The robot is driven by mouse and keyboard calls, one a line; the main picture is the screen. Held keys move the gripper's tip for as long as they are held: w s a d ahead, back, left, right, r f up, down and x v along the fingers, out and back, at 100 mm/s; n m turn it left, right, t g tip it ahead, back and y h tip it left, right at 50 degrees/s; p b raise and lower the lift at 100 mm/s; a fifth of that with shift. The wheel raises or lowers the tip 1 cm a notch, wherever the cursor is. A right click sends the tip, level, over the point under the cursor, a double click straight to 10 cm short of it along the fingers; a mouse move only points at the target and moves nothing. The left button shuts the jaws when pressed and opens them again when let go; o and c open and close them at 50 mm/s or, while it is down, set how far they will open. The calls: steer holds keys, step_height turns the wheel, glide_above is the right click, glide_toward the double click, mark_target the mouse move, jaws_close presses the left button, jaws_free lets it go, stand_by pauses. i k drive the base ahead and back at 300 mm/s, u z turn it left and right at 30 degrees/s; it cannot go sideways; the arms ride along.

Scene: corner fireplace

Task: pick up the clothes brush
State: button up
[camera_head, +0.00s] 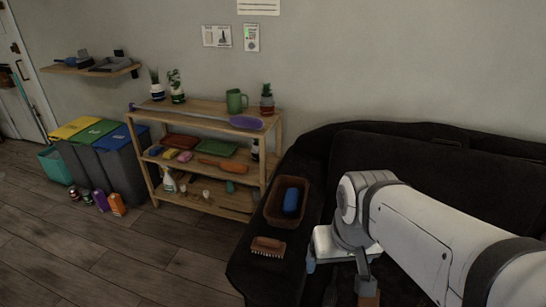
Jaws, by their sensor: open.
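A brush (268,246) with a brown wooden back and pale bristles lies on the front part of the dark sofa's left armrest; it looks like the clothes brush. My gripper (338,278) is to the right of it, above the sofa seat, apart from the brush. Its jaws are open, and they look empty.
A brown basket (269,212) holding a blue object (291,200) sits on the armrest just behind the brush. The sofa (420,150) fills the right side. A wooden shelf (205,108) with several items stands left of it. Floor at the lower left is clear.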

mark_target(267, 246)
steer(key=z, duration=1.5)
steer(key=k, duration=1.3)
steer(key=u, duration=0.35)
steer(key=i, duration=0.4)
